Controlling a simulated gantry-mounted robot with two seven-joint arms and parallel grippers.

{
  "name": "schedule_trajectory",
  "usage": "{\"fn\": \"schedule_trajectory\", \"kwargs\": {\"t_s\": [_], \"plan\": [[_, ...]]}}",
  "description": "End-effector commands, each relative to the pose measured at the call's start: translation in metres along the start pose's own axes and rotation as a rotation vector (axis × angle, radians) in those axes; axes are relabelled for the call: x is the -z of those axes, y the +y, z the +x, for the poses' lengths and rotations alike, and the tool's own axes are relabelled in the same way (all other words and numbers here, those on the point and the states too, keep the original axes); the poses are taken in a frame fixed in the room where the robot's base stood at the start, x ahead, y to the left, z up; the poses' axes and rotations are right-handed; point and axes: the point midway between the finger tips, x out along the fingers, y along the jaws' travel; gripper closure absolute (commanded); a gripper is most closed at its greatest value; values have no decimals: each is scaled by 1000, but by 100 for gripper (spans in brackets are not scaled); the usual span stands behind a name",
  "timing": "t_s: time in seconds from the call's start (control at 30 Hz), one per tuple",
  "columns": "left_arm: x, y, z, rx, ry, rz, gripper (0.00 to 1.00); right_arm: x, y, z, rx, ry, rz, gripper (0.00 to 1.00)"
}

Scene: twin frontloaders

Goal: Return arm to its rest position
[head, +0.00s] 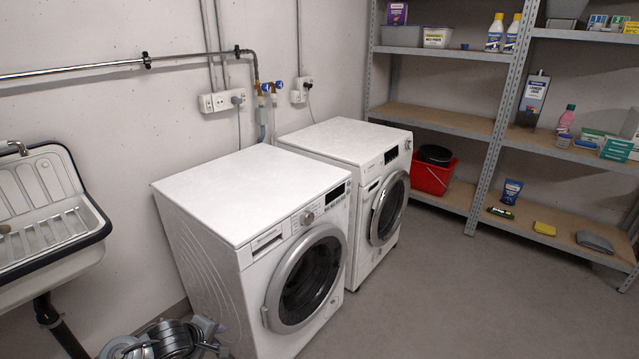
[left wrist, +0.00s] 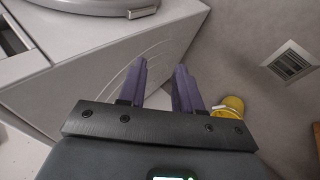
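My left gripper (left wrist: 162,70) shows in the left wrist view with its two purple fingers apart and nothing between them. Its fingertips point toward the side of a white appliance, with the floor at the right. In the head view, grey round joints of my left arm show at the bottom left, low beside the front washing machine (head: 252,195). The fingers cannot be made out there. My right arm and right gripper are in neither view.
A second machine (head: 345,140) stands behind the front one; both doors are shut. A sink (head: 45,200) hangs at the left wall. Metal shelves (head: 440,120) hold bottles and a red bucket (head: 432,178). A yellow bucket (left wrist: 233,104) and a floor drain (left wrist: 291,63) lie right of my gripper.

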Motion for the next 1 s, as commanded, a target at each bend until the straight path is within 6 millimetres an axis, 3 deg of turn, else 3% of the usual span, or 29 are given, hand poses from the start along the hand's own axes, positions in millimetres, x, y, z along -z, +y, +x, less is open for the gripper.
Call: {"fn": "schedule_trajectory", "kwargs": {"t_s": [0.27, 0.5, 0.7, 1.0], "plan": [[63, -7, -7, 142, 196, 407, 66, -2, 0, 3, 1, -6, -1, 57], [107, -32, -25, 382, 224, 767, 66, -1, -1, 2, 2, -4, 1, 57], [123, -53, -39, 530, 145, 974, 66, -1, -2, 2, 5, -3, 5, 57], [126, -78, -51, 640, -12, 1182, 66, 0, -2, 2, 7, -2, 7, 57]]}}
